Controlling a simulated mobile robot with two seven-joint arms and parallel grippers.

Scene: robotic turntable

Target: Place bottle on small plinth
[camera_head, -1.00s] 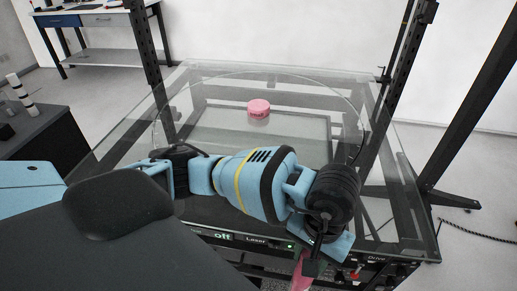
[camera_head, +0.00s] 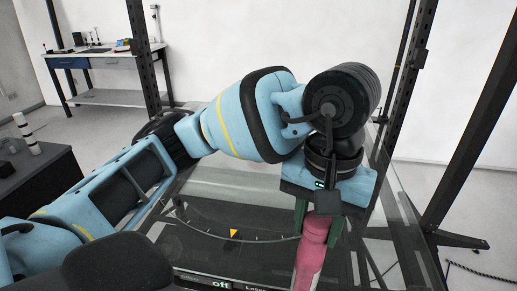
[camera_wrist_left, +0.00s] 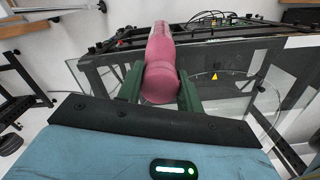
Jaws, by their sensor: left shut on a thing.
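My left gripper (camera_head: 317,235) has green fingers and is shut on a pink bottle (camera_head: 311,262). The bottle hangs below the gripper, near the front of the glass table, and the bottom picture edge cuts it off. In the left wrist view, the bottle (camera_wrist_left: 161,50) lies between the two green fingers of the gripper (camera_wrist_left: 161,88) and points away from the wrist. The small pink plinth is not visible now; my left arm covers the middle of the turntable. My right gripper is not in view.
The glass turntable (camera_head: 205,190) has a yellow triangle mark (camera_head: 234,233) and a front control panel (camera_head: 220,283). Black frame posts (camera_head: 407,100) stand at its sides. A dark cabinet (camera_head: 45,175) is at left, and a workbench (camera_head: 110,58) stands behind.

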